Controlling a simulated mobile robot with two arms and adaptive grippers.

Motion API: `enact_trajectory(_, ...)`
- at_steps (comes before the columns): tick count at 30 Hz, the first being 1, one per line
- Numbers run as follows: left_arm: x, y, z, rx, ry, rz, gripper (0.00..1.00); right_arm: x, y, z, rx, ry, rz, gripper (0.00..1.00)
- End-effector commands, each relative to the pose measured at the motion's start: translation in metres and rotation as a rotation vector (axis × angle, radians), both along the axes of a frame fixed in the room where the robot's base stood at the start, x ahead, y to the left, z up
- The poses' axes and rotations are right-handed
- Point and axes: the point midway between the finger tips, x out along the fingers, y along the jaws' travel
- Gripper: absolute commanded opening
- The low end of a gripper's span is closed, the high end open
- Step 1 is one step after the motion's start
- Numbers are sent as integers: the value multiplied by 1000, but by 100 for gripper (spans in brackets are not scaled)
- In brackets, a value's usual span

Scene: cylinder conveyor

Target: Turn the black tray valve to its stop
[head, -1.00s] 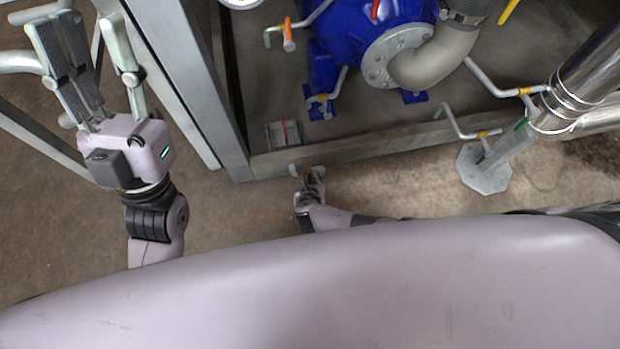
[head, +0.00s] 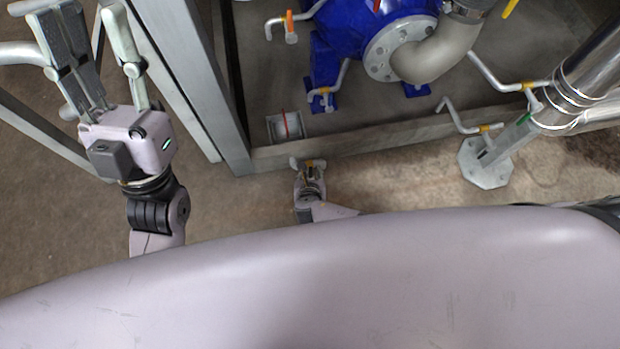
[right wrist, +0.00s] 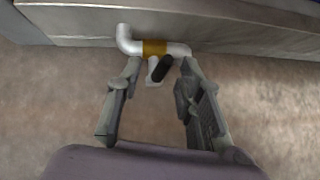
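The black valve handle (right wrist: 162,69) shows in the right wrist view, slanting out from a brass-coloured valve body (right wrist: 154,48) on a white bent pipe (right wrist: 130,45) below a grey metal beam. My right gripper (right wrist: 160,68) is open, with one finger on each side of the handle and a gap visible on both sides. In the head view my right gripper (head: 308,170) is small, at the frame's lower beam, and the handle cannot be made out there. My left gripper (head: 86,14) is open and empty at the upper left, away from the valve.
A grey metal frame (head: 236,155) encloses a blue pump (head: 345,30) with a grey elbow pipe (head: 430,60). Other bent pipes with an orange handle (head: 290,22) and yellow fittings stand inside. A steel pipe support (head: 487,163) is at the right. Bare floor lies in front of the beam.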

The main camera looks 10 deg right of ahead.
Motion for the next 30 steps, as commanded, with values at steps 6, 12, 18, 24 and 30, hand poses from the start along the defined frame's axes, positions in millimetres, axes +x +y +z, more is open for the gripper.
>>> enact_trajectory(6,0,0,0,0,-2,1,40,-23,3,21,3,3,0,34)
enact_trajectory(12,0,0,1,0,-2,1,40,-46,8,45,4,2,1,34)
enact_trajectory(18,0,0,1,0,-2,1,40,-65,11,65,2,3,1,34)
enact_trajectory(24,0,0,1,0,-2,1,40,-73,12,74,0,2,1,34)
enact_trajectory(30,0,0,1,0,-3,2,40,-74,13,74,0,2,1,34)
